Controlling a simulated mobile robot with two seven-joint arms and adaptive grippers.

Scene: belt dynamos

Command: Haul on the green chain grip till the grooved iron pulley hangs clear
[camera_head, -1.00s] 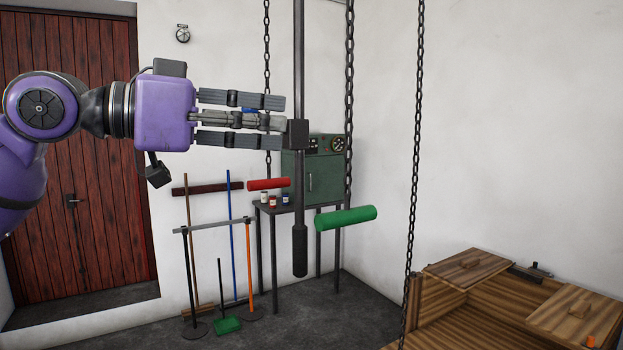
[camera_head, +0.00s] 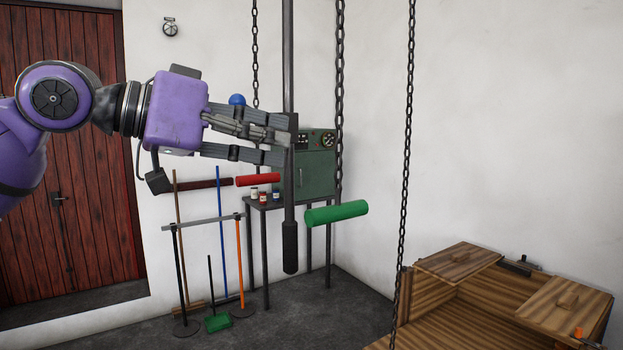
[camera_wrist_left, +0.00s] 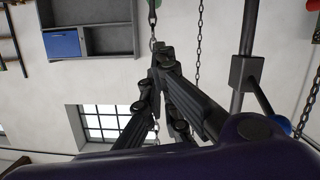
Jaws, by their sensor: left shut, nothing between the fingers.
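The green chain grip (camera_head: 336,213) is a horizontal green bar hanging from a dark chain (camera_head: 340,90) in the head view. My left gripper (camera_head: 287,139) is shut and empty, up and left of the green grip and apart from it. Its fingers overlap the upright dark rod (camera_head: 289,60) in the picture; I cannot tell whether they touch. I cannot make out the grooved iron pulley. My right gripper is out of view.
A red grip (camera_head: 257,180) hangs left of the rod, and a blue ball (camera_head: 237,99) shows above my fingers. Another chain (camera_head: 407,150) hangs at right, near a wooden crate (camera_head: 430,310). A green cabinet (camera_head: 316,175) stands on a table behind. Tools stand by the wall.

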